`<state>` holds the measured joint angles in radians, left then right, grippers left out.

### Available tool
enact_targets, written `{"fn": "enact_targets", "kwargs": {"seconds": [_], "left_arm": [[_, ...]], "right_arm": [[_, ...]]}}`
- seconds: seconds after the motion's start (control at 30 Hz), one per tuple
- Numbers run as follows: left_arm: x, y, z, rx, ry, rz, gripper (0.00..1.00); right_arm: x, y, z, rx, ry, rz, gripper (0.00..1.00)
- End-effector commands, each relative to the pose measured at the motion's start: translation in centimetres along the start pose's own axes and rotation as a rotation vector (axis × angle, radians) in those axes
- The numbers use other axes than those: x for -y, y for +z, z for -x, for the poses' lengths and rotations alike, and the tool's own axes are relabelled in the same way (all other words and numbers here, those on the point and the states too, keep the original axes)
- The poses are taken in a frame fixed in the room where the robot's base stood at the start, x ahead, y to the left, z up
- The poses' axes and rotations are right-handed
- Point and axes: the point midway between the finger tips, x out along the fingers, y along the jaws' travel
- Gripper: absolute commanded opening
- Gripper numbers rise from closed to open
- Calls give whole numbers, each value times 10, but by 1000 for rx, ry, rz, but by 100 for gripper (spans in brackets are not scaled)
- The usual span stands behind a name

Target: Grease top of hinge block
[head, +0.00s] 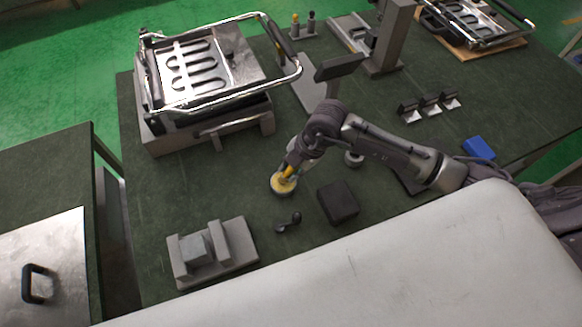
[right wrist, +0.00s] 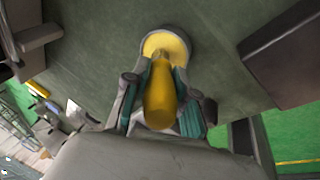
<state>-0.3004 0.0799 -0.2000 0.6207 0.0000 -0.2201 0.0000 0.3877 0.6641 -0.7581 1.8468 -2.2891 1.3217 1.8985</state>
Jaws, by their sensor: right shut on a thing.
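My right gripper (head: 293,167) is shut on a yellow-handled tool (head: 287,174), probably a grease brush. Its handle (right wrist: 160,98) stands between the two fingers in the right wrist view (right wrist: 160,95). The tool's far end is over or in a round grey dish (head: 281,186) of yellow grease; I cannot tell whether it touches the grease. The dish (right wrist: 178,37) also shows in the right wrist view. A grey block, likely the hinge block (head: 195,249), sits in a grey fixture (head: 238,242) at the lower left of the table. My left gripper is not in view.
A small black spoon-shaped thing (head: 288,222) and a dark box (head: 338,203) lie near the dish. A large metal appliance (head: 205,75) stands on a grey stand at the back left. The green table is clear between dish and fixture.

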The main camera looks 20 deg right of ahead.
Motion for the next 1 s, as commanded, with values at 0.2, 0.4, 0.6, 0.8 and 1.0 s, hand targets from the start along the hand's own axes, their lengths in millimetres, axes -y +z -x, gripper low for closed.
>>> {"fn": "enact_targets", "kwargs": {"seconds": [0.2, 0.4, 0.6, 0.8, 1.0], "left_arm": [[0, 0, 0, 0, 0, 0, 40], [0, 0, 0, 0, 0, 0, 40], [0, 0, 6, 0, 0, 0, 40], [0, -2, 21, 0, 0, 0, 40], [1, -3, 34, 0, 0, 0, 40]], "right_arm": [[1, 0, -1, 0, -2, -1, 0], [1, 0, -2, 0, -4, -1, 0], [0, -1, 4, 0, -4, -1, 0], [-5, -5, 21, 0, -3, 0, 0], [-10, -8, 36, -1, -2, 0, 0]]}}
